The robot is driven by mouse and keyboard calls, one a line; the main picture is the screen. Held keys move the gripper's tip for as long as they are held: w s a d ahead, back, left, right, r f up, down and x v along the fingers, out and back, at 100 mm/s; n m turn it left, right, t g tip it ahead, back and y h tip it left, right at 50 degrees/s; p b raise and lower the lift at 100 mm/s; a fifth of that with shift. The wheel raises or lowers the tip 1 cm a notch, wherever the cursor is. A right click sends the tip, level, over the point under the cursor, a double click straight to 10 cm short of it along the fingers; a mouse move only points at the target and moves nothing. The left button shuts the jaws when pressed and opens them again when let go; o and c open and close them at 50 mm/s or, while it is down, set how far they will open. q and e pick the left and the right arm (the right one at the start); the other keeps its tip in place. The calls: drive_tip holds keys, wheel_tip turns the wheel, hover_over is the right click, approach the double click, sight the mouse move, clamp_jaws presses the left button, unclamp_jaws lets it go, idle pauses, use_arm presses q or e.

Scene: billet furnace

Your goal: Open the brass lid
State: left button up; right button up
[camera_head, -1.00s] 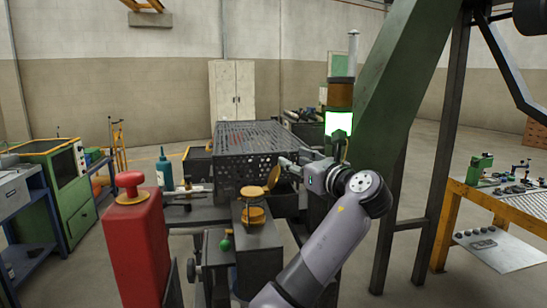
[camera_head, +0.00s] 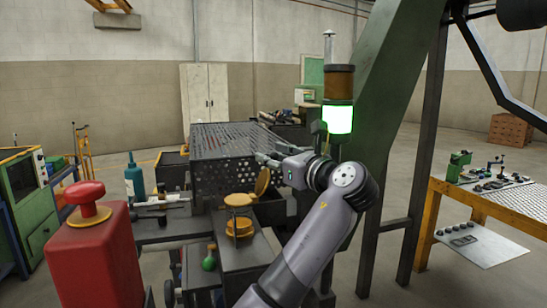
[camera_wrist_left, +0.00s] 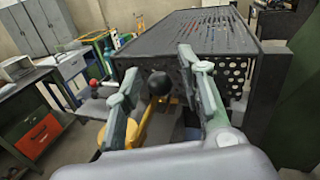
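The brass lid (camera_head: 262,182) is a round disc standing steeply tilted, raised at the back right of a brass pot (camera_head: 239,230). A flat brass disc (camera_head: 238,200) shows above the pot. My left gripper (camera_head: 262,158) is above the lid, fingers apart, with nothing held. In the left wrist view, my left gripper (camera_wrist_left: 160,68) is open, with a dark round knob (camera_wrist_left: 159,83) and a brass part (camera_wrist_left: 141,124) visible between and beyond its fingers. I cannot tell whether a finger touches the lid. My right gripper is not in view.
A perforated dark metal box (camera_head: 225,178) stands behind the lid. A red post with a knob (camera_head: 92,240) is at the left front, and a teal bottle (camera_head: 135,178) stands beyond it. A green beam (camera_head: 380,110) rises on the right.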

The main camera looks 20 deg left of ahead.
use_arm(q)
clamp_jaws()
idle(0.6)
